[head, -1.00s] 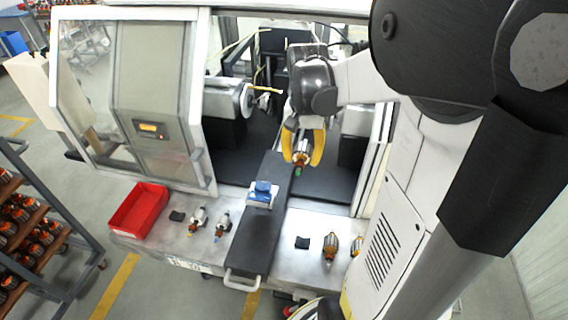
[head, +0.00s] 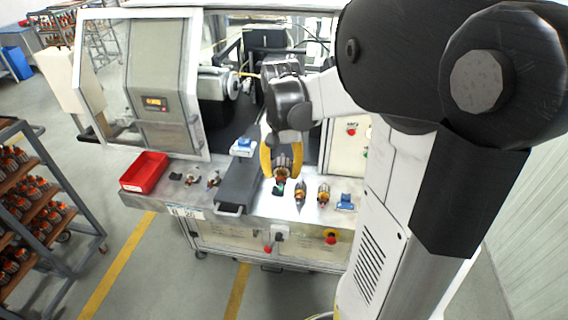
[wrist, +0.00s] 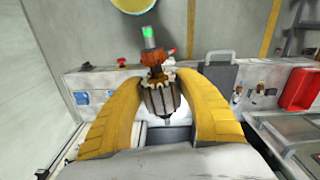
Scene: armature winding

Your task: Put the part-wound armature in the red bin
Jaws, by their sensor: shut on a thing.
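My gripper (head: 282,174) has its yellow fingers closed around an armature (wrist: 158,97) with a dark slotted core, an orange-brown winding end and a green-tipped shaft. It also shows between the fingers in the head view (head: 283,170). I cannot tell how much of it is wound. The gripper appears to be above the bench, right of the black slide. The red bin (head: 144,173) stands at the bench's left end, well left of the gripper. It also shows at the right of the wrist view (wrist: 300,91). I see nothing in it.
Two armatures (head: 300,194) and a blue-topped object (head: 345,202) are right of the gripper. Two more (head: 213,178) lie between the red bin and the black slide (head: 238,185), which carries a blue-and-white block (head: 243,147). The winding machine's open bay is behind.

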